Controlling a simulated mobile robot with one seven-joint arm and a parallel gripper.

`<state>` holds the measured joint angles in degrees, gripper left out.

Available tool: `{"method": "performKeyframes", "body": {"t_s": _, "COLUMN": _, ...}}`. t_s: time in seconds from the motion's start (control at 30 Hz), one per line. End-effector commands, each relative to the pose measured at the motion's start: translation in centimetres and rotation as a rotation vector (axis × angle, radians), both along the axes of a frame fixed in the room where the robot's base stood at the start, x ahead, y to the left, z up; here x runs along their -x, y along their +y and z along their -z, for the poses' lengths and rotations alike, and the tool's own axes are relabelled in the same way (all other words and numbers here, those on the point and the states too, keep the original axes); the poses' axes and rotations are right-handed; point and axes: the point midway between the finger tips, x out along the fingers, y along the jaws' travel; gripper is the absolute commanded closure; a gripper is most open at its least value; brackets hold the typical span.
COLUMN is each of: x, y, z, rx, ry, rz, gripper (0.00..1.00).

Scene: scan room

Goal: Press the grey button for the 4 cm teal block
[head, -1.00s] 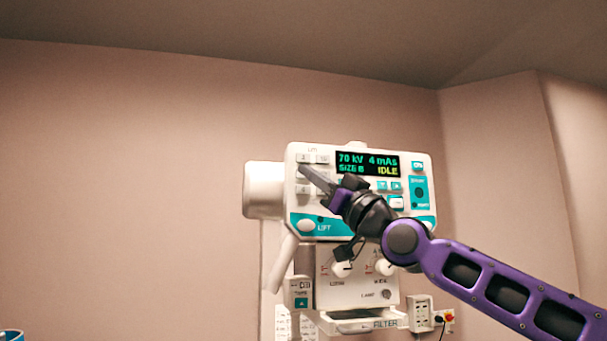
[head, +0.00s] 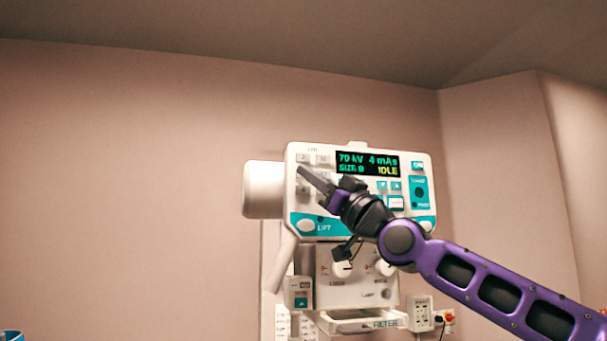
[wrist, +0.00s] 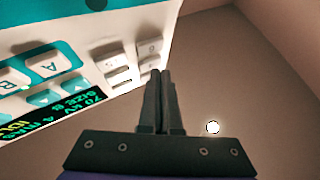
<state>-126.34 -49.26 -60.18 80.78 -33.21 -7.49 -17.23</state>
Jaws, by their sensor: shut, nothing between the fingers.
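The white control console (head: 350,228) hangs on the far wall. Small pale grey buttons sit at its upper left: one marked 2 (head: 303,158) and one beside it (head: 322,159). Lower buttons in this group are partly hidden by my gripper (head: 301,171). My gripper is shut and empty, its tips over the left column just below the 2 button; I cannot tell whether they touch. In the wrist view the shut fingers (wrist: 160,74) point toward the panel's edge, near grey buttons (wrist: 120,76). The display (head: 367,163) reads 70 kV, 4 mAs, SIZE 8, IDLE. No teal block shows.
A teal panel (head: 419,191) is at the console's right, and a teal strip with a LIFT button (head: 307,225) at its lower left. Knobs (head: 342,269) and a FILTER tray (head: 352,326) are below. A wall socket (head: 420,312) is at the right.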

Motion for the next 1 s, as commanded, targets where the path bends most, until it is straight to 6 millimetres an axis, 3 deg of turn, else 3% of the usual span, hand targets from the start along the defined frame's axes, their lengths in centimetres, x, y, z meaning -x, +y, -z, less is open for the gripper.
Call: {"method": "performKeyframes", "body": {"t_s": 1.0, "x": -0.76, "y": 0.22, "z": -0.02, "rx": 0.001, "ry": -0.001, "rz": 0.001, "gripper": 1.0}}
